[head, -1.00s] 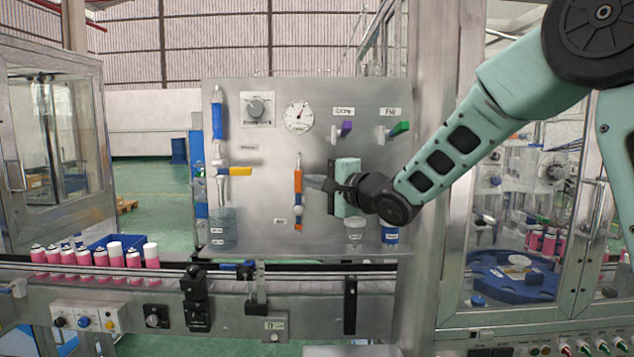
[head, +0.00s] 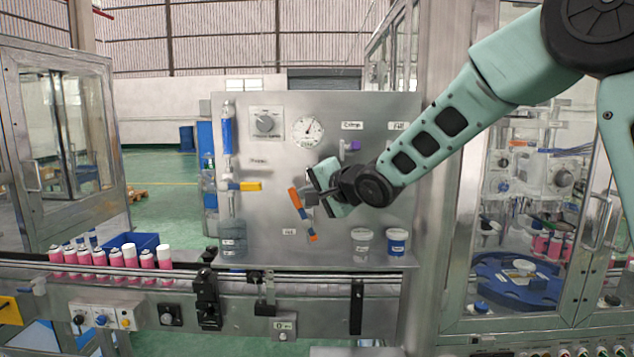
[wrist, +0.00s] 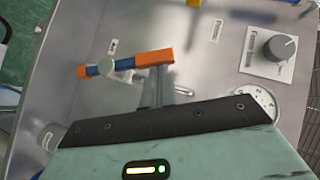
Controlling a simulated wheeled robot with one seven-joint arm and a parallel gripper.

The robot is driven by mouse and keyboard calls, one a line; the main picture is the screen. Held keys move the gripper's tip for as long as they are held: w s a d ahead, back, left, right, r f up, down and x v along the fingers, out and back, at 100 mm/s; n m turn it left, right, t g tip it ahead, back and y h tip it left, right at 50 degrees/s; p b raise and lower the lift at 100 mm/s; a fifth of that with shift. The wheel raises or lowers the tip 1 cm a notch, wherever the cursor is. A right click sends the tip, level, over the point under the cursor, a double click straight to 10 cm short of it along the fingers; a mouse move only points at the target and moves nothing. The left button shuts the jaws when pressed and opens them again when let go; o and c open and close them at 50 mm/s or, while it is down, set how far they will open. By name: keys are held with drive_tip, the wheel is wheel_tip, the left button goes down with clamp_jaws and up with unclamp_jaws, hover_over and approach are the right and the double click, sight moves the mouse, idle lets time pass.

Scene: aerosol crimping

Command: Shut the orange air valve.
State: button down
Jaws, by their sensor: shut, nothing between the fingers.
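The orange air valve (head: 296,199) is on the upright steel panel, above the small white "Air" label. Its orange and blue bar is tilted, upper end to the left and lower end to the right. In the wrist view the orange end of the valve (wrist: 155,58) lies just beyond my fingertips, with a blue part, a grey round piece and an orange tip further left. My gripper (head: 308,197) is shut and empty, its fingertips right beside the upper orange part. The fingers also show in the wrist view (wrist: 162,82) and appear to touch the bar; exact contact is unclear.
Pink cans (head: 100,257) stand on the conveyor at left. Two small tubs (head: 397,241) stand below my wrist.

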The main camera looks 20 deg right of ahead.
sight(292, 198)
drive_tip(key=shift+w+a+f+n+g+h+b, duration=0.1)
drive_tip(key=shift+w+a+n+g+h+b, duration=0.05)
drive_tip(key=shift+a+n+g+h+b, duration=0.3)
drive_tip(key=shift+w+a+f+n+g+h+b, duration=0.15)
drive_tip(key=shift+a+n+h+b, duration=0.1)
drive_tip(key=shift+a+b, duration=0.25)
drive_tip(key=shift+a+n+g+h+b, duration=0.4)
drive_tip(key=shift+a+n+h+b, duration=0.1)
drive_tip(key=shift+h+b, duration=0.15)
drive_tip(key=shift+w+f+h+b, duration=0.15)
drive_tip(key=shift+h+b, duration=0.2)
drive_tip(key=shift+b, duration=0.15)
drive_tip(key=shift+w+a+f+n+g+h+b, duration=0.25)
drive_tip(key=shift+a+f+n+g+h+b, duration=0.25)
drive_tip(key=shift+a+h+b, duration=0.3)
drive_tip(key=shift+w+a+f+n+g+h+b, duration=0.3)
drive_tip(key=shift+a+f+n+h+b, duration=0.3)
drive_tip(key=shift+h, duration=0.4)
drive_tip(key=shift+w+a+f+n+g+h+b, duration=0.2)
drive_tip(key=shift+a+f+n+g+h+b, duration=0.35)
drive_tip(key=shift+a+h, duration=0.3)
drive_tip(key=shift+d+f, duration=0.1)
drive_tip(key=shift+f, duration=0.05)
